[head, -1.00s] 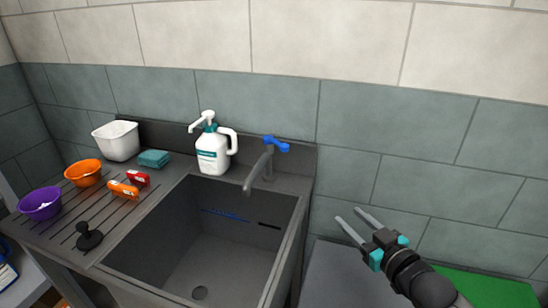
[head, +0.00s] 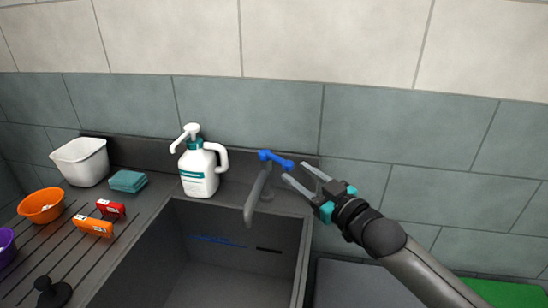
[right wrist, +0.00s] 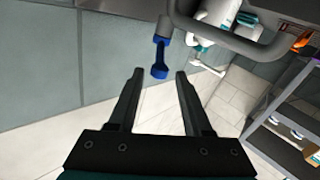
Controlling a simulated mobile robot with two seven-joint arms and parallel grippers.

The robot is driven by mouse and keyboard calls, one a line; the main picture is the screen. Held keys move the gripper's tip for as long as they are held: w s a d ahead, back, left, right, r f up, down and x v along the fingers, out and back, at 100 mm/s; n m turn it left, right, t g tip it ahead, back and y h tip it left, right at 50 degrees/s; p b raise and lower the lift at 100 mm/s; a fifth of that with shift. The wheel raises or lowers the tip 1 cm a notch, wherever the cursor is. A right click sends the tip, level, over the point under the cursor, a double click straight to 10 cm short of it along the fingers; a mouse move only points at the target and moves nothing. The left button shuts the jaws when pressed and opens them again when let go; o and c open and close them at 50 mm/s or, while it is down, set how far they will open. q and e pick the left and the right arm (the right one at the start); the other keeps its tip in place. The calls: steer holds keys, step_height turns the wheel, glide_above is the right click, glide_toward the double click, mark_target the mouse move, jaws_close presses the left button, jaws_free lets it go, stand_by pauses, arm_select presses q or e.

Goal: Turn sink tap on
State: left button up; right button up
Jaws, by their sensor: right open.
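The sink tap (head: 255,198) is a grey curved spout at the back right of the sink, with a blue lever handle (head: 275,159) on top. The handle points to the right, toward my right gripper (head: 296,173). That gripper is open and empty, its fingertips just right of the handle. In the right wrist view the blue handle (right wrist: 160,62) lies ahead of the two spread fingers (right wrist: 155,75), near the gap between them and not gripped. The grey spout (right wrist: 235,38) shows beyond it. My left gripper is not in view.
A white pump bottle (head: 199,170) stands left of the tap. The sink basin (head: 180,270) is in front. A white tub (head: 80,162), teal sponge (head: 127,181), orange bowl (head: 41,205) and small boxes (head: 93,226) sit on the drainer. A tiled wall (head: 400,140) is behind.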

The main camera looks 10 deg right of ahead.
mark_target(275, 157)
steer(key=x, duration=0.3)
steer(key=shift+w+a+b, duration=0.2)
steer(key=shift+w+b, duration=0.1)
steer(key=shift+w, duration=0.1)
steer(key=x, duration=0.4)
steer(key=shift+w+b, duration=0.15)
steer(key=shift+b, duration=0.25)
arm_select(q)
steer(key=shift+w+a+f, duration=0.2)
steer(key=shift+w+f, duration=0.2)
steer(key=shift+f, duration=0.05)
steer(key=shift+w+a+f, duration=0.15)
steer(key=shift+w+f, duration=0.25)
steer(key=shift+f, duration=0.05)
arm_select(e)
steer(key=shift+x, duration=0.95)
jaws_close()
